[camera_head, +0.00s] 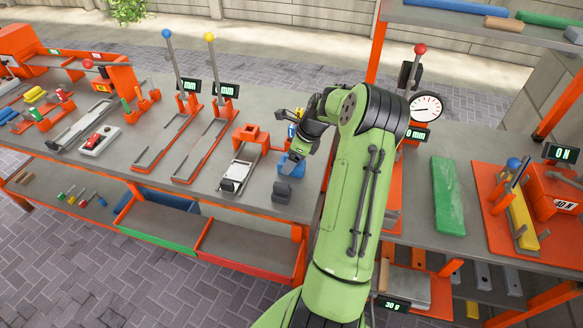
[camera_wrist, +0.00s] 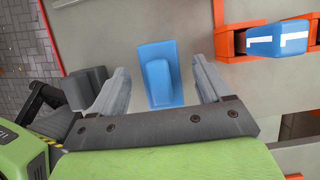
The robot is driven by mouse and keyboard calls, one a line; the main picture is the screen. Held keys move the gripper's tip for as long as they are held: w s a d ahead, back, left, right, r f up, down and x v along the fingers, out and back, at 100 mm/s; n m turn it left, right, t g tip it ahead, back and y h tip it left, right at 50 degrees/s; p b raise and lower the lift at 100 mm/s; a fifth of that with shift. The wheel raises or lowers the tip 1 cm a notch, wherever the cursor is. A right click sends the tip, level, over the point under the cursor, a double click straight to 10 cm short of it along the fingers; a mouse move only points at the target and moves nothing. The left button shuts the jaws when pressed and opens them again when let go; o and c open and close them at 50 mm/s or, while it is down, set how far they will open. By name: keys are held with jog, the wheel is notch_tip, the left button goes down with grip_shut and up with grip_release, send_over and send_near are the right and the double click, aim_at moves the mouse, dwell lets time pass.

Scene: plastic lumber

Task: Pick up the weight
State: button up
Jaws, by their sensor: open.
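A blue weight (camera_head: 291,166) with a raised grip sits on the grey bench top below my gripper (camera_head: 299,152). In the wrist view the blue weight (camera_wrist: 158,80) lies between the two fingers of my gripper (camera_wrist: 160,78). The fingers are open, with a gap on each side of the raised grip, and do not touch it. A dark grey block (camera_head: 282,191), perhaps another weight, stands nearer the bench's front edge. It also shows left of the left finger in the wrist view (camera_wrist: 86,88).
An orange holder (camera_wrist: 238,42) with a blue block marked in white stands close on the right in the wrist view. An orange-framed device with a white slider (camera_head: 235,175) is left of the weight. The bench's front edge is near the dark block.

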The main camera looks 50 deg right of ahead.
jog(key=shift+x, duration=1.1)
jog(key=shift+r, duration=0.15)
jog(key=shift+c, duration=0.7)
grip_shut()
jog(key=shift+w+d+r, duration=0.1)
jog(key=shift+r, duration=0.1)
